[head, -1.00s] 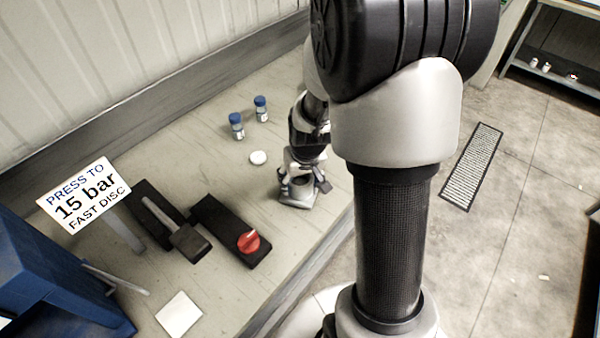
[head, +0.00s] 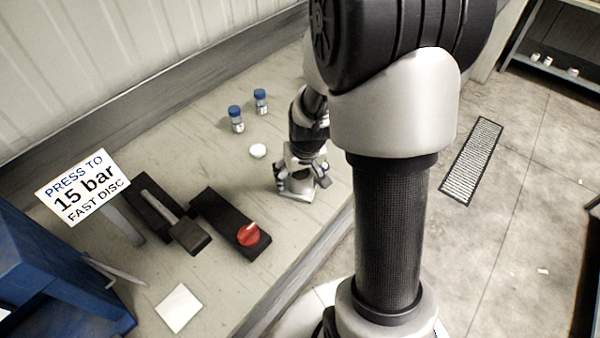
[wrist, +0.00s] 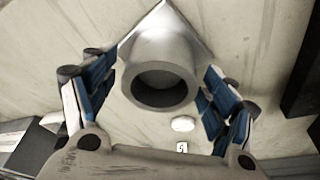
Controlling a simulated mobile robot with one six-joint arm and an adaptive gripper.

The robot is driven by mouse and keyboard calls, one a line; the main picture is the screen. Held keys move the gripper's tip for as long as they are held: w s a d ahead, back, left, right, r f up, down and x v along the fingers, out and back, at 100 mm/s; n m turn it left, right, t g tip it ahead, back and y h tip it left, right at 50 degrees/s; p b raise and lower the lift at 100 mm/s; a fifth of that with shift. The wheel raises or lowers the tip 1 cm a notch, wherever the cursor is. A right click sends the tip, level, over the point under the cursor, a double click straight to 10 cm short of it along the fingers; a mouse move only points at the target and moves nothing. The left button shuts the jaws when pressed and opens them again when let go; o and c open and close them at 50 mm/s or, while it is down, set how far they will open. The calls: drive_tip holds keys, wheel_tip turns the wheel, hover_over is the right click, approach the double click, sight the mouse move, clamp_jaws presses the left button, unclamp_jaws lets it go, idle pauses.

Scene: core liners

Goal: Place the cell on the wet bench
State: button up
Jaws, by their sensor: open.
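The cell appears to be a grey metal cylinder with a dark round opening (wrist: 163,88); in the head view it is mostly hidden by my gripper (head: 302,176). It rises from a square light base on the bench (head: 215,155). In the wrist view my gripper (wrist: 158,84) is open, with one blue-padded finger on each side of the cylinder. Gaps show between the fingers and the cylinder, so it is not clamped.
Two blue-capped bottles (head: 236,119) and a white disc (head: 258,151) stand behind and left of my gripper. A dark block with a red knob (head: 248,234), a dark lever device (head: 188,234), a sign (head: 83,187) and a blue press (head: 50,270) are farther left.

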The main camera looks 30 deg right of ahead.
drive_tip(key=p+v, duration=0.4)
drive_tip(key=v, duration=0.7)
drive_tip(key=shift+w+d+r, duration=0.1)
drive_tip(key=shift+r, duration=0.05)
drive_tip(key=s+a+r+n+t, duration=0.1)
drive_tip(key=s+a+r+n, duration=0.1)
drive_tip(key=s+a+r, duration=1)
drive_tip(key=s+r, duration=0.2)
drive_tip(key=s, duration=0.2)
drive_tip(key=shift+s+n+y, duration=0.2)
drive_tip(key=shift+n+y, duration=0.2)
